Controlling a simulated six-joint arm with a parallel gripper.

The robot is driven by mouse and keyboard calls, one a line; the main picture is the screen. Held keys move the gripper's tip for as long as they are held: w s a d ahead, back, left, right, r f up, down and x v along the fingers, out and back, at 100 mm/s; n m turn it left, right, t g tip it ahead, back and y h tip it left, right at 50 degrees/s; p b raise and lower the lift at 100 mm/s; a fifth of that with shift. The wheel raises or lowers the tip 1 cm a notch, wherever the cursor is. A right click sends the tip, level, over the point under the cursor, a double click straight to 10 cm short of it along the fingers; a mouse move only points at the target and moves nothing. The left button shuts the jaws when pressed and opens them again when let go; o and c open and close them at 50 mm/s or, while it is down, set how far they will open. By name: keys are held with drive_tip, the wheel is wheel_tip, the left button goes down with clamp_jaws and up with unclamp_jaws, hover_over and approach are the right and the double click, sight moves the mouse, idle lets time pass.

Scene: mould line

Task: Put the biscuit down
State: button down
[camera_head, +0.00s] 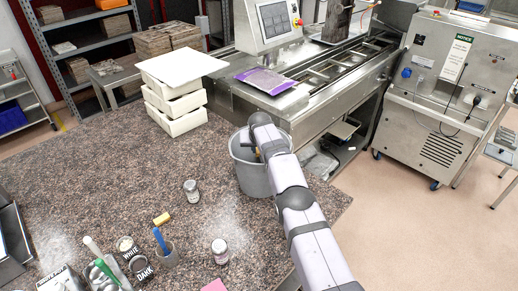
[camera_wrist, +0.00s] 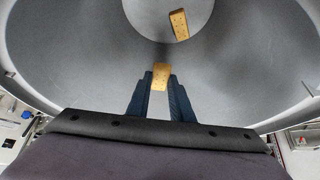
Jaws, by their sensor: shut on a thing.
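My gripper (camera_wrist: 161,82) is shut on a yellow-brown rectangular biscuit (camera_wrist: 161,72) with small holes, in the wrist view. The gripper points down into a grey round bucket (camera_wrist: 60,50), and the held biscuit is above its floor. A second, similar biscuit (camera_wrist: 179,24) lies on the bucket's floor, beyond the held one. In the head view the bucket (camera_head: 252,181) stands on the speckled counter, and my arm hides part of its opening. Another small yellow block (camera_head: 162,218) lies on the counter; I cannot tell whether it is a biscuit.
Small jars (camera_head: 191,191) and (camera_head: 220,251) stand on the speckled counter (camera_head: 110,180). Stacked white trays (camera_head: 176,110) stand at its back. Containers and tools crowd the front left, with a pink sheet (camera_head: 214,286) near the front edge. The counter's middle left is clear.

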drive_tip(key=shift+f, duration=0.5)
drive_tip(key=c, duration=1.6)
unclamp_jaws()
drive_tip(key=shift+o, duration=0.2)
drive_tip(key=shift+r, duration=0.2)
